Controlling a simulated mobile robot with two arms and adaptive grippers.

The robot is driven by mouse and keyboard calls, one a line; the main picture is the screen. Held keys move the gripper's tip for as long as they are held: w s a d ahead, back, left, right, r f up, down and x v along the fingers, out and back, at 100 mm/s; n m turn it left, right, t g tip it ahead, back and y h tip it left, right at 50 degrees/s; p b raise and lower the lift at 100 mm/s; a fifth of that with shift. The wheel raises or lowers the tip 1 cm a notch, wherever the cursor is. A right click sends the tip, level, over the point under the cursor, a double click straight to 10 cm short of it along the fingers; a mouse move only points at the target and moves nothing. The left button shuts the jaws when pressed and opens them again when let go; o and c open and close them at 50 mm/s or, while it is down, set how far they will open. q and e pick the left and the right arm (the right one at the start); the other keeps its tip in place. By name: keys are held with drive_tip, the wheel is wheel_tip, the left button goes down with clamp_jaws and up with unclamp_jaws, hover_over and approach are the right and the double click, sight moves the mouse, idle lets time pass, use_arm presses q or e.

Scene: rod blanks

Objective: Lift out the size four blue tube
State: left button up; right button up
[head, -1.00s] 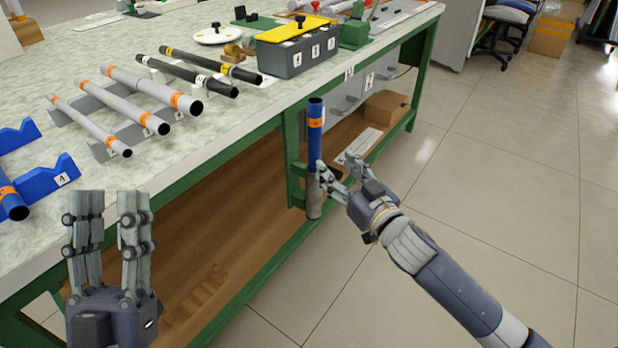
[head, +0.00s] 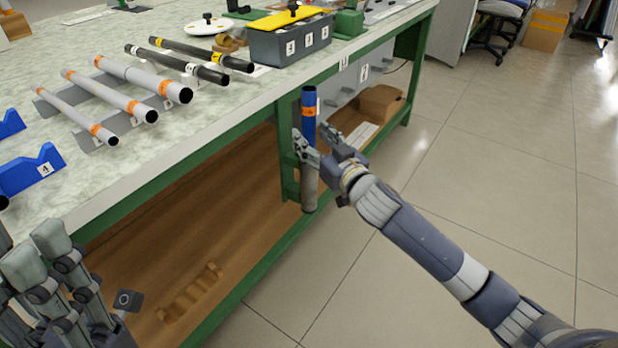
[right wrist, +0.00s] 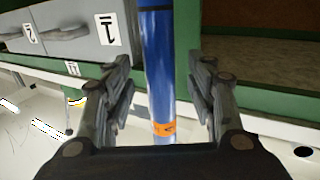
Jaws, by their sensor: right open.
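The blue tube (head: 309,98) with an orange band stands upright at the side of the bench, its lower part in a grey sleeve (head: 309,192). My right gripper (head: 314,137) is open, with one finger on each side of the tube just below the band. In the right wrist view the tube (right wrist: 158,75) runs between the two open fingers, with gaps on both sides. My left gripper (head: 48,275) is at the lower left, partly cut off, away from the tube; its opening is unclear. No size number is readable on the tube.
Grey tubes (head: 140,77) and black tubes (head: 180,64) lie on racks on the bench. A blue stand (head: 28,172) marked 4 is at the left. A grey box with a yellow lid (head: 288,42) sits above the tube. A cardboard box (head: 381,103) is on the lower shelf.

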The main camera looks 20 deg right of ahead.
drive_tip(key=shift+x, duration=1.15)
drive_tip(key=c, duration=0.9)
drive_tip(key=shift+r, duration=0.1)
